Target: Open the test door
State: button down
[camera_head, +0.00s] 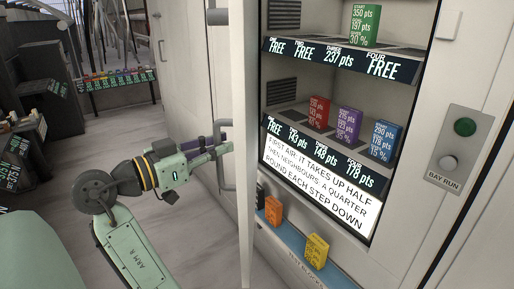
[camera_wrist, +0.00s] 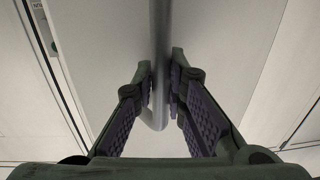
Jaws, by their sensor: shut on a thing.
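The test door (camera_head: 243,90) is a pale panel seen nearly edge-on in the head view. It stands swung out from the front of the white cabinet, so the lit shelves inside show. Its pale face also fills the middle of the wrist view (camera_wrist: 110,40). A grey bar handle (camera_wrist: 158,35) runs upright there and bends towards the door at its lower end. My gripper (camera_head: 222,150) is at the handle on the left side of the door. In the wrist view my gripper (camera_wrist: 161,75) has its two fingers shut on the bar, one on each side.
Inside the cabinet are a green block (camera_head: 364,25), a red block (camera_head: 318,112), a purple block (camera_head: 348,124) and a blue block (camera_head: 384,138). Orange (camera_head: 273,211) and yellow (camera_head: 316,250) blocks stand on the lower ledge. A two-button panel (camera_head: 463,145) is at right. Floor left of the door is open.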

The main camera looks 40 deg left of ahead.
jog(key=s+a, duration=0.2)
jog(key=a, duration=0.1)
jog(key=s+a, duration=0.1)
jog(key=shift+a, duration=0.4)
jog(key=c, duration=1.6)
grip_release()
jog(key=s+a, duration=0.1)
jog(key=s, duration=1.1)
jog(key=shift+a, duration=0.35)
jog(key=shift+d, duration=0.1)
